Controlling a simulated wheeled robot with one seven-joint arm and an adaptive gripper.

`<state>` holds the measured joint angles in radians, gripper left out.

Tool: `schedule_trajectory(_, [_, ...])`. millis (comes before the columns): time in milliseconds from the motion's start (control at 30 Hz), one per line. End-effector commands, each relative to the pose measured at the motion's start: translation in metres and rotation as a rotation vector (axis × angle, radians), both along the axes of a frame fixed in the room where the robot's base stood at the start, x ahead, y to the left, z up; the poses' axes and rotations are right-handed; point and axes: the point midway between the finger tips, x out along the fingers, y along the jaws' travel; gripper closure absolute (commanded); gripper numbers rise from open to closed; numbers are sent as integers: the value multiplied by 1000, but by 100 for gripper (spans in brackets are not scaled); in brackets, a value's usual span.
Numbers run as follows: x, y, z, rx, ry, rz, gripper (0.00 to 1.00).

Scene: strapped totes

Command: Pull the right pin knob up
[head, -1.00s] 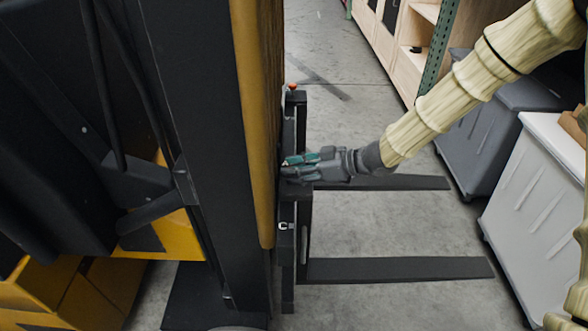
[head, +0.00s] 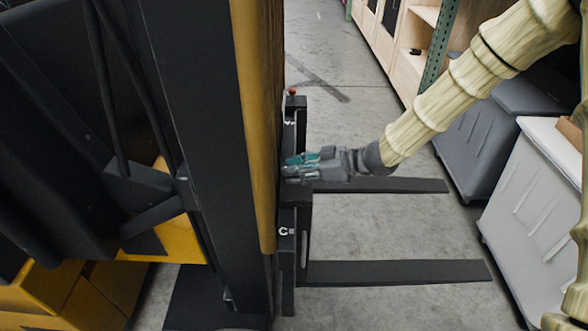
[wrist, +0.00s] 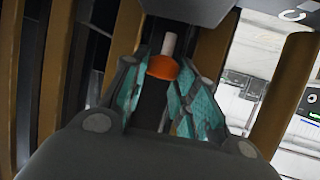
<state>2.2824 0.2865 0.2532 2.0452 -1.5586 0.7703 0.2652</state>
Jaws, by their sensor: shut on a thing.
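An orange pin knob (wrist: 163,67) with a pale pin stem sits between my gripper's teal finger pads in the wrist view. My gripper (wrist: 155,88) is shut on this knob. In the head view my gripper (head: 290,167) reaches in from the right to the top of the black fork carriage (head: 288,262), beside the mast. The held knob is hidden by the fingers there. A second, red-orange knob (head: 292,92) stands free at the far end of the carriage. I cannot tell how far the held pin is raised.
The yellow and black mast (head: 252,120) stands close at the left of my gripper. Two black forks, one far (head: 400,185) and one near (head: 400,272), extend right over open floor. Grey bins (head: 530,215) and shelving stand at the right.

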Motion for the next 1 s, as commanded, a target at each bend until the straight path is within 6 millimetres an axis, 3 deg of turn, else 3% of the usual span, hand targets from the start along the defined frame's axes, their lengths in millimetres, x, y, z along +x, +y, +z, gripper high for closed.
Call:
schedule_trajectory(33, [2,0,4,5,-6,-1,66])
schedule_trajectory(133, [2,0,4,5,-6,0,49])
schedule_trajectory(567, [0,-5,5,2,-5,1,49])
schedule_trajectory(1000, [-17,-70,34,3,-5,0,49])
